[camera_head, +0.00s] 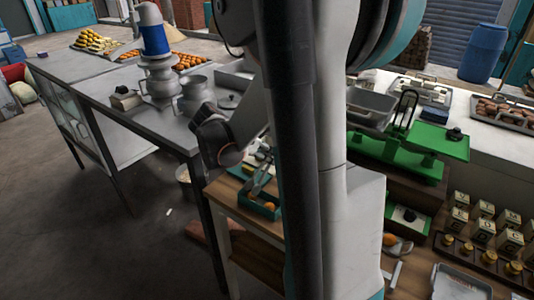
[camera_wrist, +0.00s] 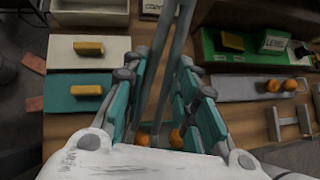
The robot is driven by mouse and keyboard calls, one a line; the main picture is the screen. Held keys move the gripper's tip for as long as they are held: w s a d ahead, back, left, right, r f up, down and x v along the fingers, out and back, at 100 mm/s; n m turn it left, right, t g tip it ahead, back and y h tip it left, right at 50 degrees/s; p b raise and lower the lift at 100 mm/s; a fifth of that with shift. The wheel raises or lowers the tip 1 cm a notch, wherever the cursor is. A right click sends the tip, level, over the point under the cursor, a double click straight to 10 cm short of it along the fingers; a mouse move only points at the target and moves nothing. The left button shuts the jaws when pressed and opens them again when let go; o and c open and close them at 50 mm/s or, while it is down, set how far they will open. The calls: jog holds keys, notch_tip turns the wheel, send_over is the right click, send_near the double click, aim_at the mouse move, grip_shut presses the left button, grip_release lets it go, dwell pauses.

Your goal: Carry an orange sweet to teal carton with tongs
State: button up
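My gripper (camera_head: 240,165) is low over the wooden bench in the head view, partly hidden behind my arm. In the wrist view its teal-padded fingers (camera_wrist: 158,100) stand on both sides of the grey metal tongs (camera_wrist: 166,58) and appear closed on them. In the head view the tongs (camera_head: 261,183) slant down to the teal carton (camera_head: 251,208). An orange sweet (camera_head: 270,205) shows there at the tongs' lower end; whether they pinch it is unclear. Two orange sweets (camera_wrist: 142,138) (camera_wrist: 176,138) show low between the fingers in the wrist view.
The wrist view shows white (camera_wrist: 65,52) and teal (camera_wrist: 62,90) flat pieces with yellow blocks at left. A grey tray (camera_wrist: 235,88) with two orange sweets lies at right. A green scale (camera_head: 395,150) and several small boxes (camera_head: 482,210) stand right of my arm in the head view.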

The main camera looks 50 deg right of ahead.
dwell(0.3)
notch_tip(320, 180, up, 10)
jog(key=p, duration=0.7)
dwell(0.7)
